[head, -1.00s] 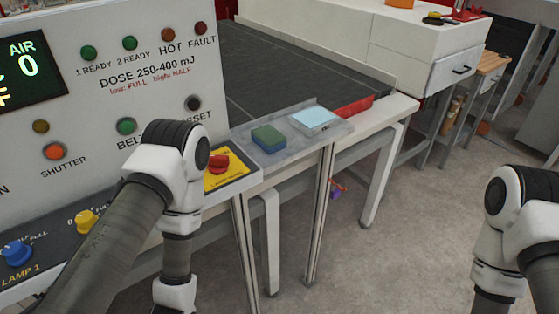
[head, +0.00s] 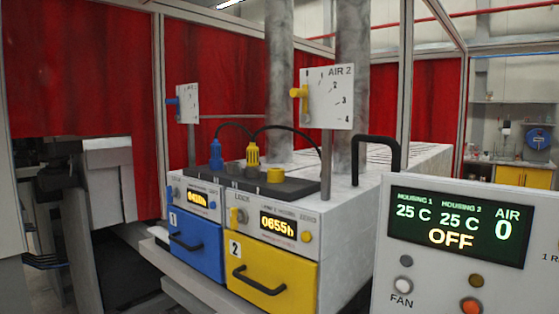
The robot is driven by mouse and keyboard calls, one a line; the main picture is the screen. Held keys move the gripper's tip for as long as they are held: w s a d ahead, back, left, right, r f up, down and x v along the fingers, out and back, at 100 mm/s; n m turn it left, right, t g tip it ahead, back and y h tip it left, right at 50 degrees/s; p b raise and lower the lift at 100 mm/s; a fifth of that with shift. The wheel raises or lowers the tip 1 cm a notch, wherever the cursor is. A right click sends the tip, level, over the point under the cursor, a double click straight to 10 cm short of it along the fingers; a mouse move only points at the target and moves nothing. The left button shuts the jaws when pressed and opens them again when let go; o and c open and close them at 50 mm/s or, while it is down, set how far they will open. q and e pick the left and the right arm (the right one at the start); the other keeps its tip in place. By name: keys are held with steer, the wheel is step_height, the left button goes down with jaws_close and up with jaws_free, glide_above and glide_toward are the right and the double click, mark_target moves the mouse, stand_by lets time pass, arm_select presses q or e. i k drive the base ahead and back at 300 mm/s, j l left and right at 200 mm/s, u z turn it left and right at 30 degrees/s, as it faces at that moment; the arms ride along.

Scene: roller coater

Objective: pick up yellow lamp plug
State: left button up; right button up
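The yellow lamp plug (head: 253,155) stands upright on a dark connector strip (head: 238,186) on top of the lamp housings, above the yellow drawer marked 2 (head: 265,277). A black cable arcs from its top toward the right. A blue plug (head: 215,153) stands to its left with its own cable. A short yellow round piece (head: 277,175) sits on the strip to the right of the yellow plug.
A blue drawer marked 1 (head: 196,246) is left of the yellow one. Signs with a blue lever (head: 188,103) and a yellow lever (head: 327,97) rise beside the strip. A control panel (head: 459,243) reading OFF stands at the front right. Red curtains (head: 83,70) hang behind.

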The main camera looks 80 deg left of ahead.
mark_target(253, 155)
steer(key=u, duration=2.85)
